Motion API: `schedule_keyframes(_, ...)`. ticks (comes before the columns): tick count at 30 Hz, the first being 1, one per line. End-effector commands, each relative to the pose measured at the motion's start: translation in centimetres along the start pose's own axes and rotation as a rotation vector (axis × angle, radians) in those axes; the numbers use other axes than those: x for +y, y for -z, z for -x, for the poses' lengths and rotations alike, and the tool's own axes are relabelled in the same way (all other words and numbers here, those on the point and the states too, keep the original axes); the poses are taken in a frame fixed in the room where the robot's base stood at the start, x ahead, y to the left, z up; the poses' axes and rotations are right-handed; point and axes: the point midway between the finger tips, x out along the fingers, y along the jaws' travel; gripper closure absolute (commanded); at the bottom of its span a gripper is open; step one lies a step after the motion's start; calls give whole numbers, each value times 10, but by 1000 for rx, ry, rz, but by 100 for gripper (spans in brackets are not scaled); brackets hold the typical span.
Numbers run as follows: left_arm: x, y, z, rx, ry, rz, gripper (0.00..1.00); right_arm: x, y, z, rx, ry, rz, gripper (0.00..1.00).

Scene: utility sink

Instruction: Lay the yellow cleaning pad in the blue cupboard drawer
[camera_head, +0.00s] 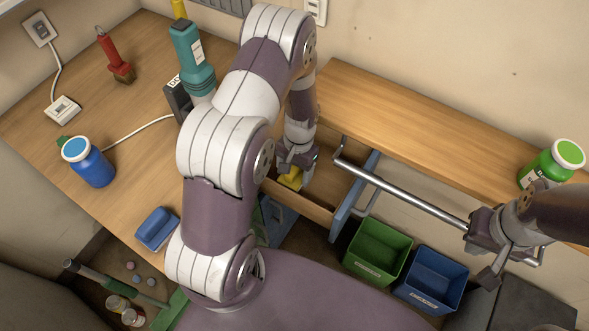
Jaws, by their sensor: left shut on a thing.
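The yellow cleaning pad (292,178) is in my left gripper (296,164), which is shut on it. The gripper points down and holds the pad over or inside the open drawer; whether the pad touches the drawer floor I cannot tell. The drawer (304,208) has wooden insides and a blue front (354,198) and is pulled out below the worktop. My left arm hides part of it. My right gripper (513,266) is at the right, by the end of a metal rail (420,198); whether its fingers are open or shut is unclear.
Green (378,250) and blue (432,280) bins stand below.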

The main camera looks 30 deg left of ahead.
Motion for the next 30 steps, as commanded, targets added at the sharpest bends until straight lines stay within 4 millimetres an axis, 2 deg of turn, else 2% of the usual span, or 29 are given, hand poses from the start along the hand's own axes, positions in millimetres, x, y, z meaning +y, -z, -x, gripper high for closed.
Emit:
schedule_keyframes(13, 0, 2, -11, 0, 0, 0, 62, 0, -1, -6, 0, 0, 0, 100)
schedule_keyframes(14, 0, 2, -11, 0, 0, 0, 24, 0, -1, -6, 0, 0, 0, 100)
schedule_keyframes(15, 0, 2, -11, 0, 0, 0, 20, 0, -1, -6, 0, 0, 0, 100)
schedule_keyframes(23, 0, 2, -10, 0, 0, 0, 20, 0, -1, -5, 0, 0, 0, 100)
schedule_keyframes(26, 0, 0, 2, 1, 0, 0, 20, 0, 0, 3, 0, 0, 0, 100)
schedule_keyframes(28, 0, 1, 14, 4, 1, 0, 20, 0, 0, 1, 1, 0, 0, 100)
schedule_keyframes(30, 0, 2, 33, 7, 2, -1, 20, 0, 0, 0, 0, 0, 0, 100)
